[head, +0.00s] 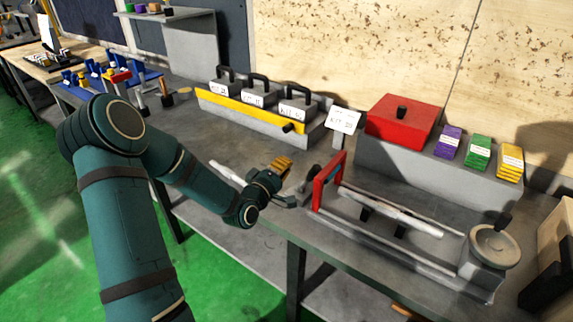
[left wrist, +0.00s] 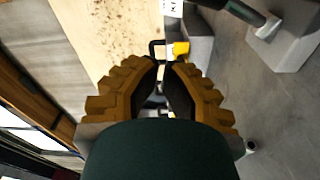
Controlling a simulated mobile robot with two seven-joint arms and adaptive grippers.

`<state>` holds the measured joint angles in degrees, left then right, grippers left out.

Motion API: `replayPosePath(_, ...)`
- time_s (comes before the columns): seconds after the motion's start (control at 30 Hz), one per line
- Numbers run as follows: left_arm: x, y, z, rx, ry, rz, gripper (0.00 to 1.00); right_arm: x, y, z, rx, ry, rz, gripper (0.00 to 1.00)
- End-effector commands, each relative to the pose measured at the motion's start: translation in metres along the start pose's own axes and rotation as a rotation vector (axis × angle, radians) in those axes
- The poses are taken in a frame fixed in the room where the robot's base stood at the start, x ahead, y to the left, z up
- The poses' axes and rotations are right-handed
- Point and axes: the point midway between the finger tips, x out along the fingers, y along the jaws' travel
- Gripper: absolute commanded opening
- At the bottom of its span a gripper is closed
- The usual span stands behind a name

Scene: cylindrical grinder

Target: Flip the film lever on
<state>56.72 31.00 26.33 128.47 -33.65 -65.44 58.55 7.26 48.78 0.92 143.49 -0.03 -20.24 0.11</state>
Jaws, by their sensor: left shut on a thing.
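My left gripper (head: 283,163) has orange ridged fingers and is just left of the red frame (head: 328,182) of the grinder in the head view. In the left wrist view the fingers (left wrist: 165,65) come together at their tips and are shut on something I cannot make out. I cannot pick out the film lever for certain. A short black handle (head: 292,128) sticks out near the right end of the yellow rail (head: 250,110), beyond the gripper and apart from it in the head view. My right gripper is not in view.
A red box (head: 401,121) and purple (head: 449,142), green (head: 478,151) and yellow (head: 510,162) stacks stand on a grey block at the back. The grinder's round grey wheel (head: 495,247) is at the right.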

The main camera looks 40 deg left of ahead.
Motion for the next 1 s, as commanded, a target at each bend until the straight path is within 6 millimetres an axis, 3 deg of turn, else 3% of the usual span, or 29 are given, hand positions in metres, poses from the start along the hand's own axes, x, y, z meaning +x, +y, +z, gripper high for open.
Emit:
replayPosePath(0.2, -0.046, 0.001, -0.001, 0.001, 0.000, 0.000, 0.00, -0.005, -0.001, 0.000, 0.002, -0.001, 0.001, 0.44)
replayPosePath(0.4, -0.070, 0.000, 0.000, 0.001, -0.001, 0.001, 0.00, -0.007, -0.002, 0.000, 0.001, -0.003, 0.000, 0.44)
replayPosePath(1.0, -0.076, 0.000, 0.000, 0.001, -0.001, 0.003, 0.00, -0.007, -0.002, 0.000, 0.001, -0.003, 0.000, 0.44)
